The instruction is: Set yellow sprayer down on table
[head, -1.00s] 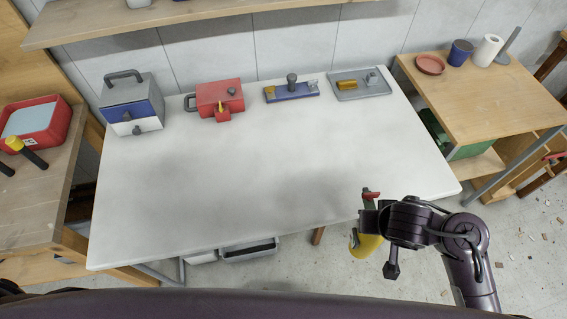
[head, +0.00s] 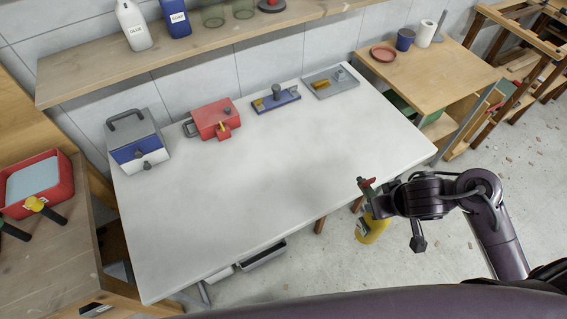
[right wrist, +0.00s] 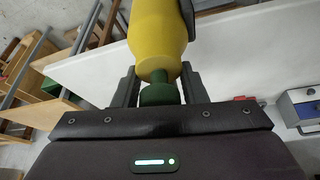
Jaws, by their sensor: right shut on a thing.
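The yellow sprayer (head: 372,228) has a yellow body, a green neck and a red tip. My right gripper (head: 376,204) is shut on it and holds it just off the right front edge of the white table (head: 240,210). In the right wrist view the sprayer's yellow body (right wrist: 157,35) and green neck sit between the two fingers (right wrist: 158,88), with the white tabletop behind. In the head view my gripper partly hides the sprayer. My left gripper is not in view.
The table's middle and front are clear. A wooden side table (head: 440,75) stands at the right.

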